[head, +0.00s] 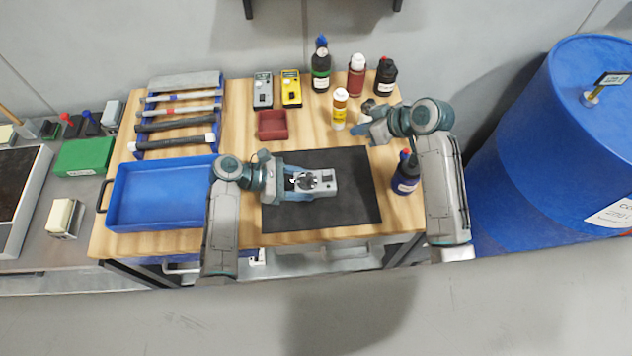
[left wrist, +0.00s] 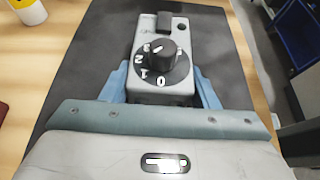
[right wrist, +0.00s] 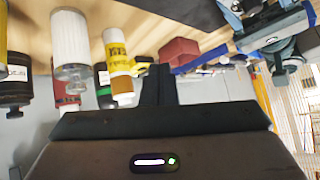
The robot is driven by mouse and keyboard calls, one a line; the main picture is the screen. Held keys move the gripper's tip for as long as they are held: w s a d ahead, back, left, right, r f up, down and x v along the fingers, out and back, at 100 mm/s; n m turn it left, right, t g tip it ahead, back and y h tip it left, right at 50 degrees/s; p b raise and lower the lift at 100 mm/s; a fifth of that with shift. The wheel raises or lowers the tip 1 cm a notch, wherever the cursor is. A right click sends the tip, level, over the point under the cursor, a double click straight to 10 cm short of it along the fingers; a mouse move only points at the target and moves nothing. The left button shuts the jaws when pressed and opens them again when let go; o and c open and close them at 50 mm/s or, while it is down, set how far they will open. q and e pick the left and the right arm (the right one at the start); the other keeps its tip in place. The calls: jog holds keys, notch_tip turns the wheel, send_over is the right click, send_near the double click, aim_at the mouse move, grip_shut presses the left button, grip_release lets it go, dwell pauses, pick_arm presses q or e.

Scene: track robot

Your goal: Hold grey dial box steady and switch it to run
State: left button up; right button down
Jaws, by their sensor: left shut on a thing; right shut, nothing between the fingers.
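The grey dial box (head: 327,184) lies on the black mat (head: 345,215), its black knob facing up. My left gripper (head: 298,183) is shut on the box's near end, with blue fingers on both sides in the left wrist view. There the box (left wrist: 150,95) shows a black knob (left wrist: 160,55) on a dial with digits 0 to 3, plus a dark rectangular part and a small round button at the far end. The knob's white mark points up-left, near the 3; its exact setting is unclear. My right gripper (head: 362,130) is shut and empty beyond the mat, near the yellow-labelled bottle (head: 340,108).
Several bottles stand along the back right, and a dark blue bottle (head: 406,175) stands right of the mat. A blue tray (head: 160,222) is at left. The mat's right part is clear.

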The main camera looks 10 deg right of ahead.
pick_arm(q)
jog(key=shift+f, duration=0.1)
pick_arm(e)
jog(key=s+a+r+n+g, duration=0.1)
jog(key=s+a+r+n, duration=0.1)
jog(key=s+a+n, duration=0.4)
jog(key=m, duration=0.2)
send_over(324, 175)
jog(key=s+d, duration=0.2)
jog(key=shift+w+d+f, duration=0.1)
jog(key=shift+d+f, duration=0.05)
jog(key=shift+f, duration=3.1)
jog(key=shift+f, duration=0.2)
jog(key=shift+f, duration=0.7)
jog(key=shift+r, duration=3.05)
